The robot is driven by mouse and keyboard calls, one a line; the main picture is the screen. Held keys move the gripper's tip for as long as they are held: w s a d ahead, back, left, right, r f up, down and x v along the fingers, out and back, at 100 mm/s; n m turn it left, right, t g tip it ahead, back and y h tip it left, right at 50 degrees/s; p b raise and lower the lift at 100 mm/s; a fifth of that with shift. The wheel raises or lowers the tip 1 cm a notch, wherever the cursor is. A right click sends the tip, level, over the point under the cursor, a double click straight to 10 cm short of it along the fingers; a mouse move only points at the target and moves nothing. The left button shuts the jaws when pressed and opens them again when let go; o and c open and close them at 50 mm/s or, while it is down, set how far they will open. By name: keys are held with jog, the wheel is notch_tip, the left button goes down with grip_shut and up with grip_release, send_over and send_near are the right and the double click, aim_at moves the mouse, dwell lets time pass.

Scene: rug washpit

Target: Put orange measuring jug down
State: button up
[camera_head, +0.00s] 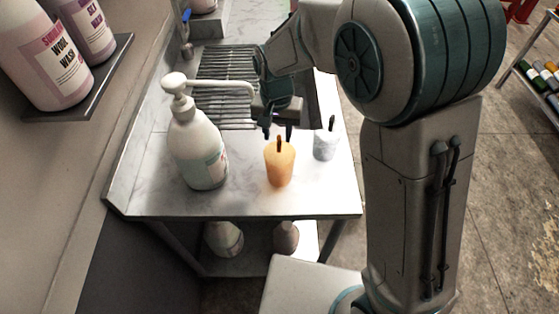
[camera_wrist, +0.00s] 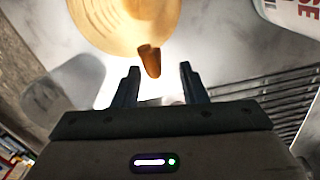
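The orange measuring jug (camera_head: 279,165) appears to stand upright on the pale marbled worktop (camera_head: 240,200), near its front edge. Its dark handle points towards my gripper. My gripper (camera_head: 278,133) is just above and behind the jug. In the wrist view the jug (camera_wrist: 125,22) fills the upper middle, with its brown handle tip between and just beyond the fingertips of my gripper (camera_wrist: 158,72). The fingers are apart, with a gap on each side of the handle. They do not appear to touch it. The jug's base is hidden in the wrist view.
A large white pump bottle (camera_head: 203,150) stands left of the jug, its spout reaching right. A clear whitish jug (camera_head: 325,142) with a dark handle stands close on the right. A ribbed drain rack (camera_head: 222,75) lies behind. Bare worktop shows in front of the jug.

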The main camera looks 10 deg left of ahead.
aim_at(279, 155)
jog(key=f, duration=0.4)
jog(key=shift+s+d+p, duration=0.25)
jog(key=shift+p, duration=0.05)
grip_shut()
